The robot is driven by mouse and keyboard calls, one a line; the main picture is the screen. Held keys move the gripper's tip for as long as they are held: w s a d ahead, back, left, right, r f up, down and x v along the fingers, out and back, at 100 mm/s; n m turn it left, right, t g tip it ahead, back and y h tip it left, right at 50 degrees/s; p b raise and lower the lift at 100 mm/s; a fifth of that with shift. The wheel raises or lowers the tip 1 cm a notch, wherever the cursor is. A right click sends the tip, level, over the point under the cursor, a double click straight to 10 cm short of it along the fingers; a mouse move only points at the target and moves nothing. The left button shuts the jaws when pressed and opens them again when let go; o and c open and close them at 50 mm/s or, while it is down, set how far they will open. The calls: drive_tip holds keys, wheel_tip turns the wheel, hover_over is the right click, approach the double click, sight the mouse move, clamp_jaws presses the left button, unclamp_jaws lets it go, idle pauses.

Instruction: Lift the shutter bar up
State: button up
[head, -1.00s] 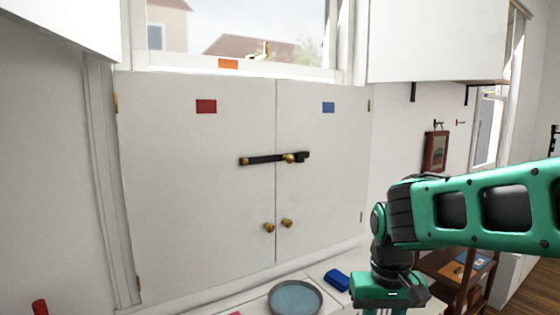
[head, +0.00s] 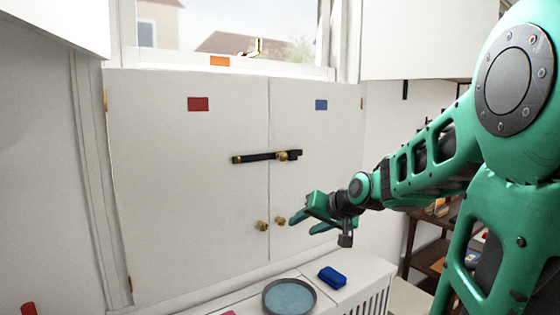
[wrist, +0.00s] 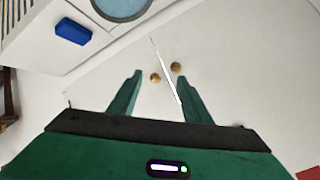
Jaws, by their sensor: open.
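The black shutter bar (head: 260,157) lies nearly level across the seam between the two white shutters, the left shutter (head: 190,190) and the right shutter (head: 325,160). It has a brass pivot at its left end and a brass knob right of the seam. My gripper (head: 300,223) is open and empty, below and right of the bar, in front of the right shutter near the two brass door knobs (head: 270,224). In the wrist view both fingers (wrist: 160,88) are spread, with the brass knobs (wrist: 155,78) showing between them. The bar is not visible in the wrist view.
A round grey-blue dish (head: 289,297) and a blue block (head: 332,277) sit on the white ledge below the shutters. A red and a blue patch mark the shutters. A dark shelf (head: 430,250) stands at the right.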

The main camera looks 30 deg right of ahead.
drive_tip(key=w+d+r+m+t, duration=0.1)
drive_tip(key=w+d+r+t, duration=0.1)
drive_tip(key=w+r+t, duration=0.35)
drive_tip(key=m+t, duration=0.2)
approach(284, 157)
drive_tip(key=w, duration=1.1)
